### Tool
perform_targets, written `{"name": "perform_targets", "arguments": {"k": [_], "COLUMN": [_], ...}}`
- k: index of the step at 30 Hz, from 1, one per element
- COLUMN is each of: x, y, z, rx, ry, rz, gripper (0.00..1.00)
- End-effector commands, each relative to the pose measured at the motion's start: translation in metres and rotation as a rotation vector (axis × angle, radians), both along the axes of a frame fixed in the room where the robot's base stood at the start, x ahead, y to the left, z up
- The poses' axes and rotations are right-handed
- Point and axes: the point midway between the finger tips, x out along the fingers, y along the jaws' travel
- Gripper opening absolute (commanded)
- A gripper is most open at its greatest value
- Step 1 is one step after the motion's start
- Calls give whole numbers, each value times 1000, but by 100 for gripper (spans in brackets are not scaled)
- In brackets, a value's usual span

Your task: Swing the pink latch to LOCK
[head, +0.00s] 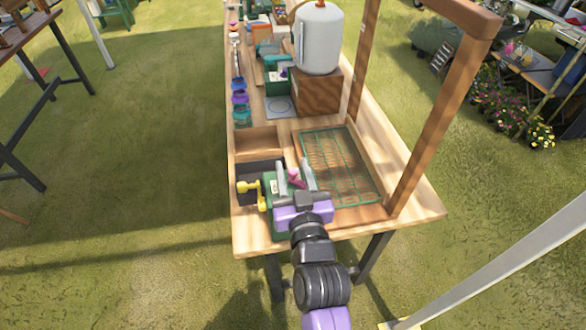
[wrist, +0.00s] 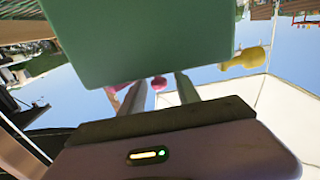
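The pink latch (head: 296,179) is on or beside a green box (head: 269,188) with a small white label, near the front of the wooden table. My gripper (head: 295,176) is there, its two grey fingers apart, with the latch showing between them. In the wrist view, the green box (wrist: 140,40) blocks the upper middle, and a pink round end (wrist: 159,83) shows between my open fingers (wrist: 160,92). I cannot tell whether a finger touches it. The latch's lock marking is not readable.
A yellow handle (head: 250,192) sticks out at the box's left, also in the wrist view (wrist: 245,58). A green wire rack (head: 342,165) lies to the right, under a wooden frame (head: 444,110). A white tank (head: 318,40) on a wooden block stands farther back.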

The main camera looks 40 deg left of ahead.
Motion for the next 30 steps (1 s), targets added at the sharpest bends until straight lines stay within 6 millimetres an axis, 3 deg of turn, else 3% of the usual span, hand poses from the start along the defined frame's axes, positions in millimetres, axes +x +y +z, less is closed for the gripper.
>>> {"name": "perform_targets", "arguments": {"k": [3,9,30], "x": [0,0,-3], "y": [0,0,-2], "z": [0,0,-6], "rx": [0,0,5], "ry": [0,0,1], "rz": [0,0,102], "gripper": [34,0,0]}}
